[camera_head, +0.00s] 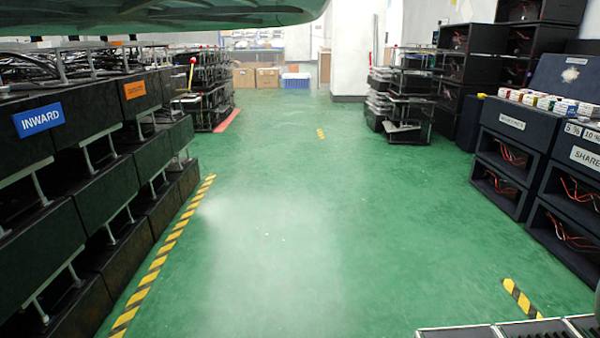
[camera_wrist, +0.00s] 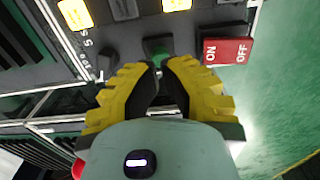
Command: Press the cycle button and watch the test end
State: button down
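In the wrist view my gripper (camera_wrist: 160,67) has yellow and black fingers. Their tips are drawn together, with nothing seen held between them. Lit yellow buttons (camera_wrist: 75,13) lie at the panel's far side. In the head view the gripper is not seen.
In the head view, black racks (camera_head: 75,195) with an INWARD sign (camera_head: 38,120) line the left. Dark shelving units (camera_head: 505,165) stand on the right. The green floor (camera_head: 290,220) between them is clear. Cardboard boxes (camera_head: 267,77) and a blue crate (camera_head: 295,81) stand far back.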

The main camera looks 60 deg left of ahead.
jog(key=shift+f+b, duration=0.6)
jog(key=shift+f, duration=0.85)
jog(key=shift+r, duration=0.1)
notch_tip(320, 180, up, 8)
jog(key=p, duration=0.8)
